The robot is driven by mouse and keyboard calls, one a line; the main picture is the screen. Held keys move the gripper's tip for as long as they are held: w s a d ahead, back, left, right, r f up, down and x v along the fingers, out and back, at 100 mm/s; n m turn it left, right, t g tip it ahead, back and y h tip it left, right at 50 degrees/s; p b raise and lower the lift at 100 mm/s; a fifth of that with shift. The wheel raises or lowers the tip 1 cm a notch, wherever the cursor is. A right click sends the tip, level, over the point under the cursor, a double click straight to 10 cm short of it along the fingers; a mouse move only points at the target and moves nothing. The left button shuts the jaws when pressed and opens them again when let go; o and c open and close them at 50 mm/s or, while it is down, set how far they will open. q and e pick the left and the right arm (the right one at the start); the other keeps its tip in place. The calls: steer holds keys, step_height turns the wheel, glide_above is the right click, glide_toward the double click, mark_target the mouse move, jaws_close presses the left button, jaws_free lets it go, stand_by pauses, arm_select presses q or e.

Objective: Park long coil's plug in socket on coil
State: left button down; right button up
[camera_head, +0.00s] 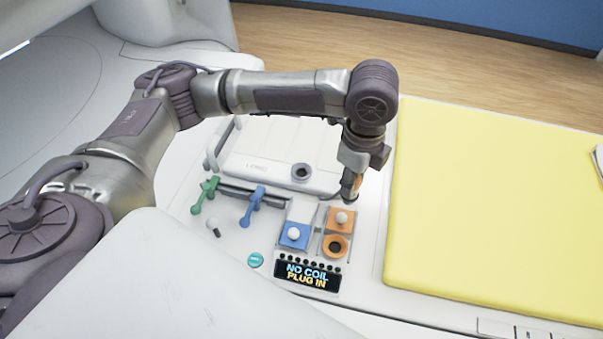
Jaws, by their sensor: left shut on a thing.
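The long coil (262,165) is a white slab lying flat on the white bed, with a dark round socket (302,171) near its right end. My left gripper (350,192) points down just right of that socket, above the orange panel. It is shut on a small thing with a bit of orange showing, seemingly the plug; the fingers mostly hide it. It is apart from the socket on the coil. The orange panel below has an open round socket (337,245) with a dark hole. My right gripper is not in view.
A blue panel with a white knob (294,234) sits beside an orange one with a pale knob (342,217). A display (307,274) reads "NO COIL PLUG IN". Green (204,194) and blue (254,204) levers stand left. A yellow pad (490,210) fills the right.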

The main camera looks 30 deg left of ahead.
arm_select(q)
steer(key=w+a+p, duration=0.2)
steer(key=w+a, duration=0.2)
steer(key=a, duration=0.4)
steer(key=w+a+p, duration=0.2)
steer(key=w+a, duration=0.3)
steer(key=a, duration=0.3)
steer(key=shift+a, duration=0.4)
step_height(320, 180, down, 10)
steer(key=b, duration=0.2)
stand_by(0.8)
steer(key=shift+f+b, duration=0.7)
steer(key=shift+f, duration=1)
stand_by(0.3)
steer(key=c, duration=0.8)
jaws_free()
